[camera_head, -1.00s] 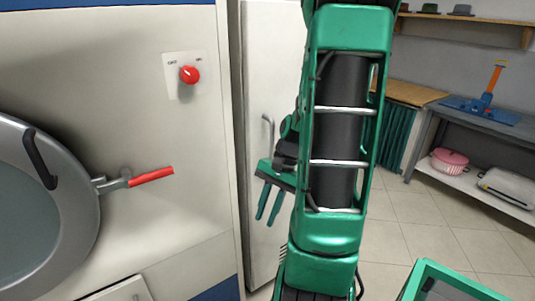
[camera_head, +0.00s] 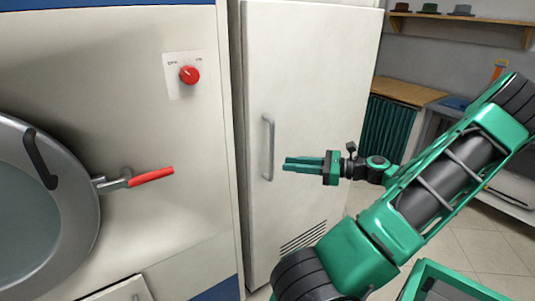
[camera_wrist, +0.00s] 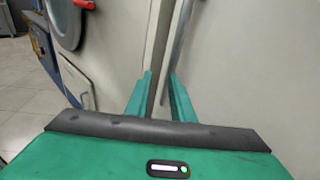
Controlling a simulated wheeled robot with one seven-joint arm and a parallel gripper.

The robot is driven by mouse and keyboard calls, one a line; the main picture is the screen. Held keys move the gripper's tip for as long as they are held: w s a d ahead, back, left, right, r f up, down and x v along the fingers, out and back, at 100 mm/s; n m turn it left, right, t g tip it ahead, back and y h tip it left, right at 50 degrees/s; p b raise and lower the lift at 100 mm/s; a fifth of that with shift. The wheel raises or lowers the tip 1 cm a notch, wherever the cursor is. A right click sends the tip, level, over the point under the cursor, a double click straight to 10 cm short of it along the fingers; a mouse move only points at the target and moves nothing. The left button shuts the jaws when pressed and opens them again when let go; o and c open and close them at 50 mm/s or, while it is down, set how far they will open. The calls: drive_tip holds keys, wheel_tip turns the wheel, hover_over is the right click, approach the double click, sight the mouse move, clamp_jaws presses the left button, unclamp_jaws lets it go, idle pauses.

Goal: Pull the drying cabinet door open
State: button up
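The drying cabinet door (camera_head: 310,80) is a tall white panel and looks shut. Its grey vertical bar handle (camera_head: 268,148) is near the door's left edge. My gripper (camera_head: 287,165) points left toward the handle, a short way to its right in the head view, and holds nothing. In the wrist view, my gripper's two green fingers (camera_wrist: 162,98) are apart. The handle (camera_wrist: 180,50) shows beyond them, near the right finger, and the cabinet's edge gap runs between the fingers. I cannot tell the exact distance to the handle.
A washing machine with a round door (camera_head: 75,230), a red-handled latch (camera_head: 150,176) and a red knob (camera_head: 189,75) stands left of the cabinet. A green-edged bin (camera_head: 450,272) is at the bottom right. A wooden-topped counter (camera_head: 408,90) is behind. Open tiled floor lies to the right.

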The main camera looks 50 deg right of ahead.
drive_tip(key=shift+m+t+h, duration=0.4)
drive_tip(key=shift+m+t, duration=0.3)
drive_tip(key=shift+t, duration=0.2)
drive_tip(key=w, duration=0.2)
drive_tip(key=w+a+r, duration=0.1)
drive_tip(key=w, duration=0.2)
drive_tip(key=w+r, duration=0.1)
drive_tip(key=w, duration=0.2)
drive_tip(key=shift+w+a, duration=0.15)
drive_tip(key=shift+w, duration=0.1)
clamp_jaws()
drive_tip(key=shift+a, duration=0.1)
